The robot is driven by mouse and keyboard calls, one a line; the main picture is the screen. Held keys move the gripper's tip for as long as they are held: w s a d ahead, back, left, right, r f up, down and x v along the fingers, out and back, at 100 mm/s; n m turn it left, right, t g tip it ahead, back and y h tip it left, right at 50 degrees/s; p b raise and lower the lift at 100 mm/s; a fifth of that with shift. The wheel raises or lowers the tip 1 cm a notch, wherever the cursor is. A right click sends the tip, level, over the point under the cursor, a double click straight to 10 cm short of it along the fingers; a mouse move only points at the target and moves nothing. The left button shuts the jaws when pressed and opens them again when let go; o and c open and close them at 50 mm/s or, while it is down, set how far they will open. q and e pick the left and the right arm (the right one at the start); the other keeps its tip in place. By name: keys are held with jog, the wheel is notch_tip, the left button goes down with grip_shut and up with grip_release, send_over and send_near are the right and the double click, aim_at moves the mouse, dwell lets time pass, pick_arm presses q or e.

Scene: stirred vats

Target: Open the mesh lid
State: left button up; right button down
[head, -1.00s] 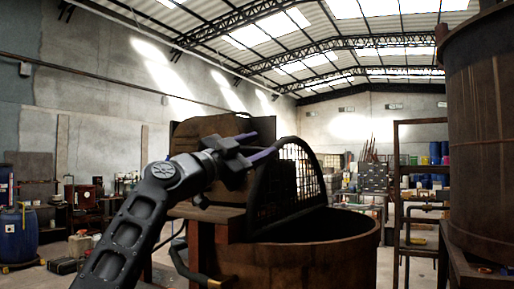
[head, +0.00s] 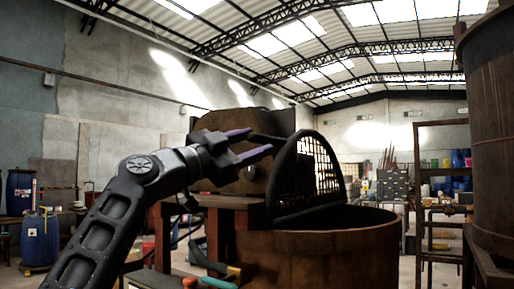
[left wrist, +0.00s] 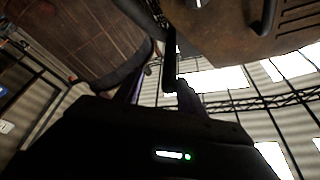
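The mesh lid (head: 312,172), a dark rounded frame with wire grid, stands raised and steeply tilted at the back left of the round rusty vat (head: 325,255). The vat's mouth shows open in front of it. My left gripper (head: 260,141) is to the left of the lid's upper rim, fingers apart, with nothing seen held between them. A dark bar runs behind the fingertips toward the lid. In the left wrist view a dark bent bar (left wrist: 170,65) shows near the fingers; contact cannot be told. My right gripper is not in view.
A tall rusty vat (head: 492,130) stands close on the right. A rusty bench (head: 200,202) with tools below it lies left of the open vat. Blue drums (head: 40,240) stand far left. A metal frame (head: 420,190) stands behind at right.

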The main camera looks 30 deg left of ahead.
pick_arm(q)
jog(key=b+v, duration=0.5)
jog(key=v, duration=0.4)
jog(key=shift+d+b, duration=0.15)
jog(key=shift+b, duration=0.2)
dwell(0.3)
dwell(0.8)
